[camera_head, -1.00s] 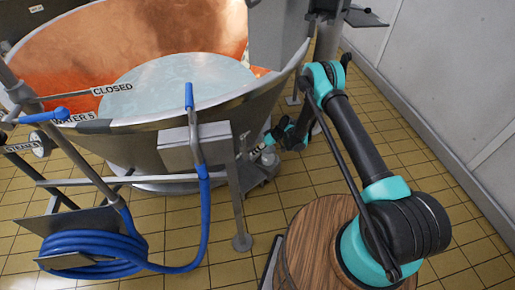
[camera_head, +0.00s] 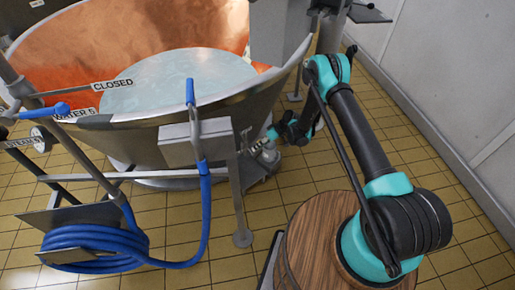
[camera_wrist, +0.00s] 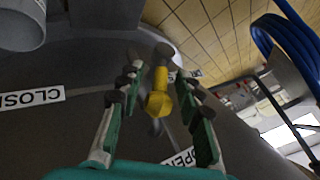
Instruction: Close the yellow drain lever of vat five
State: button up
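Vat five is a large copper-lined vat with a steel outer wall (camera_head: 235,112), at the left and middle of the head view. In the wrist view the yellow drain lever (camera_wrist: 159,98) points toward the camera, between the fingers of my gripper (camera_wrist: 159,86). The fingers are apart, one on each side of the lever; I cannot tell whether either touches it. A CLOSED label (camera_wrist: 32,97) lies to the lever's left, and a partly hidden OPEN label (camera_wrist: 182,160) lies below it to the right. In the head view my gripper (camera_head: 268,140) is small beside the vat's lower wall.
A coiled blue hose (camera_head: 92,246) hangs on a rack at the left. A steel box (camera_head: 196,143) on a post (camera_head: 240,205) stands left of my arm. A grey wall (camera_head: 455,75) is at the right. Yellow tiled floor (camera_head: 345,165) is clear beside my arm.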

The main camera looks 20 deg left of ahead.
jog(key=v, duration=1)
jog(key=shift+w+d+r, duration=0.15)
jog(key=shift+d+r, duration=0.1)
jog(key=shift+r, duration=0.05)
jog(key=shift+c, duration=0.6)
